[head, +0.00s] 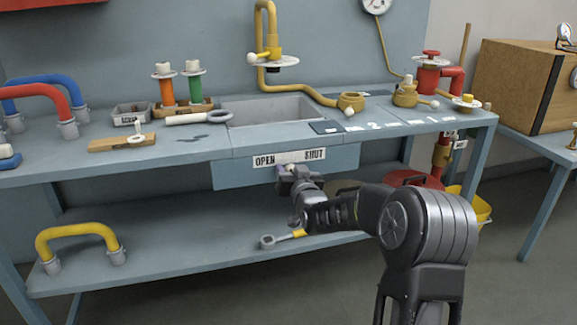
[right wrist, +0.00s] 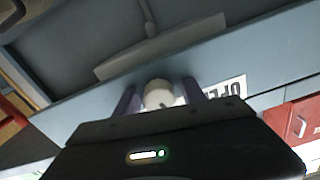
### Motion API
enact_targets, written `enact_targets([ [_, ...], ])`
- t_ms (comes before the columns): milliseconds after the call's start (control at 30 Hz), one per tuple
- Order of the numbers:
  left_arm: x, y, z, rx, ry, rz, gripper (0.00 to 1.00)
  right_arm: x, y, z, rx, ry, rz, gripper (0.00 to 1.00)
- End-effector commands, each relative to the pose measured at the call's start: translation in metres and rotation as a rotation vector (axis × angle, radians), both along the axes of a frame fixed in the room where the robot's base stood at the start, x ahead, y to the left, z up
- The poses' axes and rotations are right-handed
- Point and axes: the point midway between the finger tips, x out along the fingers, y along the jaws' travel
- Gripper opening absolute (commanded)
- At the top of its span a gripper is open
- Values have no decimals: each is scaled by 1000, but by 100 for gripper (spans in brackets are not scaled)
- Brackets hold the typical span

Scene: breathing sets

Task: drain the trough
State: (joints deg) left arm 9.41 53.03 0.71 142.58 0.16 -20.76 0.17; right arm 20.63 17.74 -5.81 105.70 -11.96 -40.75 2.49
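The trough (head: 245,112) is a grey sunken basin in the blue-grey bench, and it looks empty. A label (head: 290,158) reading OPEN and SHUT is on the bench's front panel below it. My right gripper (head: 288,170) is at that panel, just under the label. In the right wrist view a pale round knob (right wrist: 159,94) sits between the two purple fingertips (right wrist: 160,96). The fingers stand apart on either side of it, with small gaps showing. My left gripper is not in view.
A yellow pipe with a valve (head: 272,55) rises behind the trough.

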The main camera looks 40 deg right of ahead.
Motion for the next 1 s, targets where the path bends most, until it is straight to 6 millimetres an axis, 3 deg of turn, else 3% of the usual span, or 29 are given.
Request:
enact_targets([
  [567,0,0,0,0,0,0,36,0,0,0,0,0,0,0],
  [1000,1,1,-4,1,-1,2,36,0,0,-1,-33,11,0,0],
])
